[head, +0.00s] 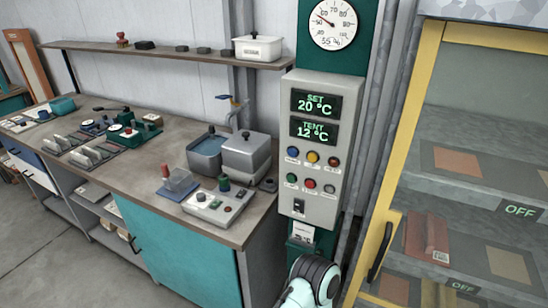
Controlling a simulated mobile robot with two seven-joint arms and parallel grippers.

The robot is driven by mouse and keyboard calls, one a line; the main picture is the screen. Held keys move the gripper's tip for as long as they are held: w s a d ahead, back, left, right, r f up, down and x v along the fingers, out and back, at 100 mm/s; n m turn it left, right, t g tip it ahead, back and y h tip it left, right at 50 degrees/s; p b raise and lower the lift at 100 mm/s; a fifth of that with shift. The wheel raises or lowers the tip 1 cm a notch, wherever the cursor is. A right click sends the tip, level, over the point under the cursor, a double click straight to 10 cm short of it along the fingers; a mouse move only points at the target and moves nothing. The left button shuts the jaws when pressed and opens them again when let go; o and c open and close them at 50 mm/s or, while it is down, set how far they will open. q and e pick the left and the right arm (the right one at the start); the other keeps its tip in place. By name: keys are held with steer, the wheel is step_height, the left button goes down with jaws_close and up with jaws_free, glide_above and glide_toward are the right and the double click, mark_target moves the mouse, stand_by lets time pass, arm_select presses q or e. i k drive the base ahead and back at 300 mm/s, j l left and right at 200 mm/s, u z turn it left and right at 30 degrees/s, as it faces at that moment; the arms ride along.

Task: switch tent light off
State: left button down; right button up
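A grey control panel (277,200) hangs on the wall in the middle, with displays reading SET 20 °C and TENT 12 °C. Its upper row has a blue button (292,152), an amber button (312,156) and a red button (333,161). A black switch (298,206) sits at the bottom of the panel. The small labels are unreadable. The yellow-framed tent (401,130) stands at right. Neither gripper shows; only a rounded arm link of mine is visible below the panel.
A dial gauge (333,22) is above the panel. A workbench (100,160) with boxes and devices fills the left, under a shelf (165,53). The tent has a black door handle (380,250) and shelves with OFF signs (519,210). Floor is free at lower left.

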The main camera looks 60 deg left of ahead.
mark_target(298, 207)
steer(key=u, duration=1.8)
steer(key=i+j, duration=0.15)
steer(key=j, duration=0.15)
